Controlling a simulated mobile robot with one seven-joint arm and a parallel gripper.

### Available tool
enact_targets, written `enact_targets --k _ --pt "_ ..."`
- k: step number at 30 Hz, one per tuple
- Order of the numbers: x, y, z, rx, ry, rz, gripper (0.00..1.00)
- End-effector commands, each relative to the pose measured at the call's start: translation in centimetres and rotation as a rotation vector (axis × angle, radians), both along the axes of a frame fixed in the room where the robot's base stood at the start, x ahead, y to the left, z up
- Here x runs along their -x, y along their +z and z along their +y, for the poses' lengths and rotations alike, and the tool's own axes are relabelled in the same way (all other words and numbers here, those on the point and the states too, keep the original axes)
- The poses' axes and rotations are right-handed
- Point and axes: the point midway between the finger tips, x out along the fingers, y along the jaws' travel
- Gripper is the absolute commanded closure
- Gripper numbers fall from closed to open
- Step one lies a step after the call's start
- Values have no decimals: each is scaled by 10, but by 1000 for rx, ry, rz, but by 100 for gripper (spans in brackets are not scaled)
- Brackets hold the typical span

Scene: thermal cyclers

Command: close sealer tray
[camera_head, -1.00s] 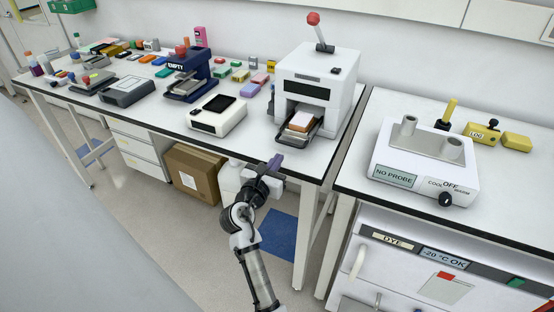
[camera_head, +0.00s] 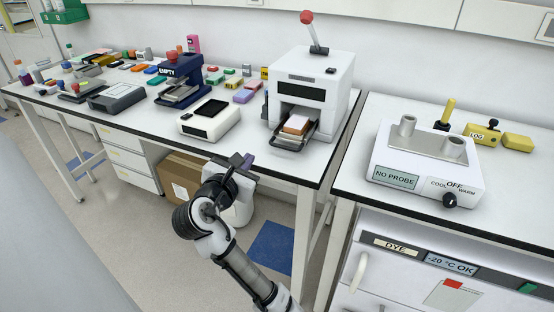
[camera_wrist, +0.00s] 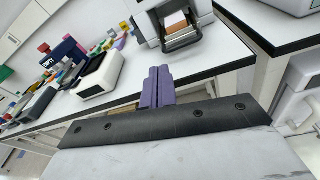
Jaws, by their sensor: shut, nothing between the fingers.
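The sealer (camera_head: 312,95) is a white box with a dark window and a red-knobbed lever on top, standing at the right end of the long bench. Its tray (camera_head: 289,143) is a dark frame sticking out of the front opening, with an orange-and-white block (camera_head: 296,124) on it. In the wrist view the tray (camera_wrist: 183,41) shows at the top, ahead of my fingers. My gripper (camera_head: 243,160) is in front of the bench edge, to the left of the tray and apart from it. Its purple fingers (camera_wrist: 158,87) are together and empty.
A white device with a black screen (camera_head: 209,117) sits left of the sealer. A navy press (camera_head: 180,82) labelled EMPTY stands farther left. A second bench at right holds a white unit (camera_head: 425,160). A cardboard box (camera_head: 184,178) is under the long bench.

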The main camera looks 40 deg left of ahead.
Motion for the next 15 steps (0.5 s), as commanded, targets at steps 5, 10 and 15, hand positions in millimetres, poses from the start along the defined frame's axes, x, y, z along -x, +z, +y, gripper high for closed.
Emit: enact_targets --k 5,10,15 --pt "2 -4 -9 99 7 41 100" --pt "3 -17 -23 205 -14 72 100" --pt "0 -22 -29 250 -28 83 100"
